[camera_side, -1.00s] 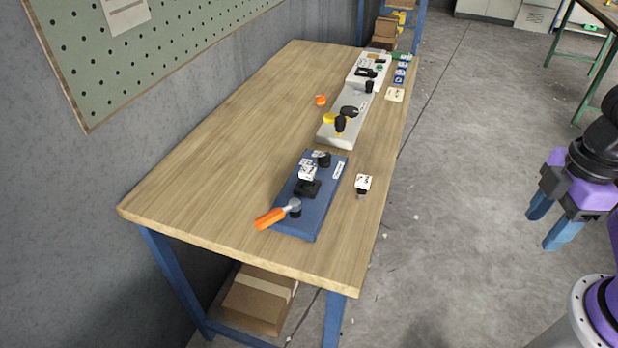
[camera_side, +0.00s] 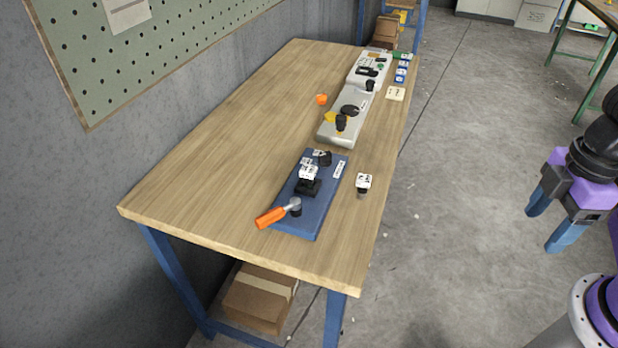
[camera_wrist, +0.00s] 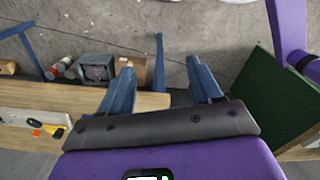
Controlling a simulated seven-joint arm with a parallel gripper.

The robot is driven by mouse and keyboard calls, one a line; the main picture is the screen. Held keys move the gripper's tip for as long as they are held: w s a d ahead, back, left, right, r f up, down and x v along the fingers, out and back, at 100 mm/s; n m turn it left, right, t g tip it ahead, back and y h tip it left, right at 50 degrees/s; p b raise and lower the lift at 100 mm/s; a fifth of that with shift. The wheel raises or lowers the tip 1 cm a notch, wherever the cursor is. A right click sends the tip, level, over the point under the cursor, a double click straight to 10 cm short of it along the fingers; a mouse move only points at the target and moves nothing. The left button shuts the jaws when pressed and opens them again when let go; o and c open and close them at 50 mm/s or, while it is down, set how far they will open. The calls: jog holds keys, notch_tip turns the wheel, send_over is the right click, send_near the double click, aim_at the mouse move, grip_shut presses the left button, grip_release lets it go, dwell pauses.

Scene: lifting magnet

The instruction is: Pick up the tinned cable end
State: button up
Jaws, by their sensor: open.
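No piece can be told for certain as the tinned cable end. A small white-topped piece (camera_side: 363,183) with a dark, greyish lower end stands on the bench near its right edge, beside the blue plate. A small orange piece (camera_side: 321,99) lies farther back, left of the grey plate. My gripper (camera_side: 549,222) is open and empty, off the bench at the right, well away from both. In the wrist view its two blue fingers (camera_wrist: 160,66) stand apart with nothing between them.
The blue plate (camera_side: 319,215) holds an orange-handled lever, a white block and black knobs. The grey plate (camera_side: 326,136) behind carries black and yellow parts. Small labelled blocks (camera_side: 401,72) line the far right edge. The bench's left half (camera_side: 215,155) is clear.

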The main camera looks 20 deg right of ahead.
jog(key=m+t+y, duration=0.4)
jog(key=t+y, duration=0.6)
send_near(302, 182)
jog(key=w+a, duration=0.1)
jog(key=w+a+r, duration=0.1)
jog(key=shift+w+a, duration=0.25)
jog(key=shift+a, duration=0.1)
jog(key=shift+r+x, duration=0.15)
jog(key=shift+x, duration=1.4)
jog(key=shift+r+x, duration=0.15)
jog(key=shift+x, duration=1.35)
jog(key=shift+w, duration=0.1)
